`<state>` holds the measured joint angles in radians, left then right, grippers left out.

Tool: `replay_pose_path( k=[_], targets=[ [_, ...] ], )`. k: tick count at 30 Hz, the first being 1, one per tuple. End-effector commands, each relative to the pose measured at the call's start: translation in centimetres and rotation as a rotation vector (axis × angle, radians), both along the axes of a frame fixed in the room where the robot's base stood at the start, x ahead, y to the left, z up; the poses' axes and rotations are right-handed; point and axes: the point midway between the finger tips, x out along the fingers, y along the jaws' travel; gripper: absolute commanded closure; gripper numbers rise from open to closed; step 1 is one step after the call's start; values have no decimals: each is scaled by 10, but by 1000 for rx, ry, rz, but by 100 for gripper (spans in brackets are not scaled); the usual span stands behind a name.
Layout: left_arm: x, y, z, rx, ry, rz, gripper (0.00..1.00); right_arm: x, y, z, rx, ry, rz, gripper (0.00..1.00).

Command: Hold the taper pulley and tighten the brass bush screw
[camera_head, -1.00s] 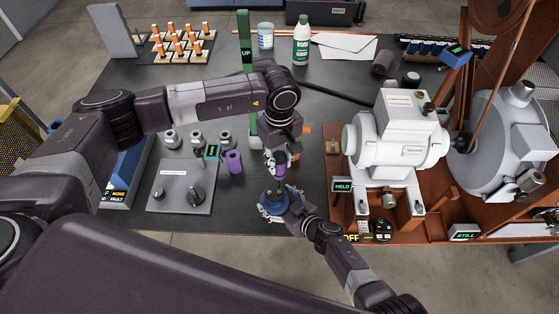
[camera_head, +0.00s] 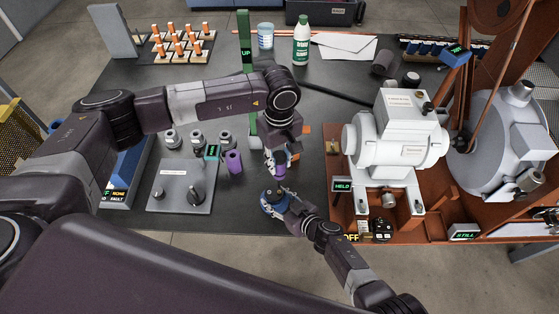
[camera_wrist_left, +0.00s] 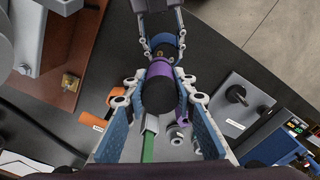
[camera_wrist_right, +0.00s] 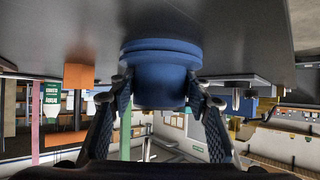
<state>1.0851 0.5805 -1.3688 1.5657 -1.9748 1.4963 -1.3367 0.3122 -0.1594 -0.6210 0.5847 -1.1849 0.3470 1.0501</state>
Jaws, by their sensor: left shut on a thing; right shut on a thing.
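The blue taper pulley (camera_head: 268,207) is near the front table edge in the head view. My right gripper (camera_head: 283,206) is shut on it; the right wrist view shows the pulley (camera_wrist_right: 160,75) between both fingers. My left gripper (camera_head: 277,160) is above it, shut on a dark-handled tool with a purple collar (camera_head: 279,171). The left wrist view shows the tool's dark end (camera_wrist_left: 159,96) between the fingers. Beyond it are the pulley's dark blue face (camera_wrist_left: 165,48) and a small brass spot (camera_wrist_left: 157,53), probably the bush screw. Whether tool and screw touch is unclear.
Another purple piece (camera_head: 233,161) stands left of my left gripper. A grey plate with knobs (camera_head: 181,187) lies further left. A white machine (camera_head: 392,140) on a brown base with a HELD sign (camera_head: 342,187) stands close on the right. A green post (camera_head: 244,40) rises behind.

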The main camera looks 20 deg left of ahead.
Motion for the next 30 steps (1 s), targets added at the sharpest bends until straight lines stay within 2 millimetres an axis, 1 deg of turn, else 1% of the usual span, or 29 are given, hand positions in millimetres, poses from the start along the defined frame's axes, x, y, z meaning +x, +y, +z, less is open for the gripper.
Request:
replay_pose_path(
  k=[1, 9, 12, 14, 30],
  targets=[
    [0, 0, 0, -1, -1, 0, 100, -2, -3, -5, -10, 5, -2, 88],
    [0, 0, 0, -1, -1, 2, 100, -3, -4, -6, -11, 7, -2, 88],
    [0, 0, 0, -1, -1, 62, 100, -3, -4, -7, -11, 7, -2, 88],
    [1, 0, 0, -1, -1, 154, 100, -3, -4, -7, -12, 7, -2, 88],
    [2, 0, 0, -2, -1, 1201, 100, -4, -5, -8, -15, 8, -3, 88]
  ],
)
